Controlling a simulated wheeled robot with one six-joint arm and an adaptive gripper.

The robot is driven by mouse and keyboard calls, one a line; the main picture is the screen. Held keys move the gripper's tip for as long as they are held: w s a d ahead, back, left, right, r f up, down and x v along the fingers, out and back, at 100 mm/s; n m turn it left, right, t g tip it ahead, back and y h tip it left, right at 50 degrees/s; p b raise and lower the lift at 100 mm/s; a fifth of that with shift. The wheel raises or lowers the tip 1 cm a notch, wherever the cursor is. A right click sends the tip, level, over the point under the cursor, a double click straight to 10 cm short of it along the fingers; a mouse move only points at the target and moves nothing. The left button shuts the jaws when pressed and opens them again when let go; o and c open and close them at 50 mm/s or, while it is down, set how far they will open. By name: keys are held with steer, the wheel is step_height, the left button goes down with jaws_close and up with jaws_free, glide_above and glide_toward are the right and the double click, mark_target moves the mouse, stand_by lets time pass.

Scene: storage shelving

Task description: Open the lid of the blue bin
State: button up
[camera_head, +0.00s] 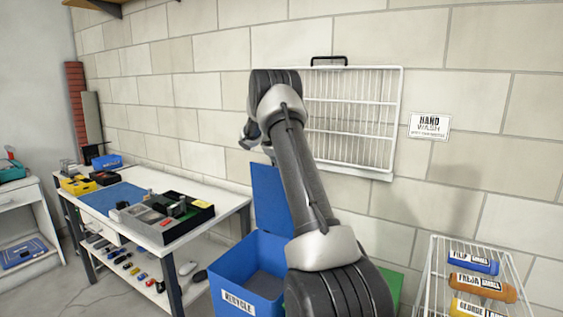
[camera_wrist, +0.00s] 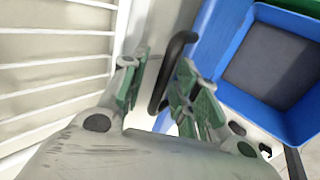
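The blue bin (camera_head: 232,266) stands beside the table, its front label partly legible. Its lid (camera_head: 271,195) is raised upright at the back near the wall, leaving the dark inside showing. The bin also shows at upper right in the wrist view (camera_wrist: 228,85), with the lid edge-on as a blue strip. My gripper (camera_wrist: 160,88) has green-padded fingers spread apart. A black curved handle (camera_wrist: 176,55), seemingly the lid's, passes between them, nearer the right finger. Contact is not clear. In the head view, my arm hides part of the bin and most of the gripper.
A white wire rack (camera_head: 395,120) with its own black handle (camera_head: 328,60) hangs on the wall behind my arm. A table (camera_head: 210,185) with trays and tools stands left. A green bin (camera_head: 391,285) and a wire stand with bottles (camera_head: 427,290) are to the right.

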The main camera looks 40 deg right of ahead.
steer(key=v, duration=1.2)
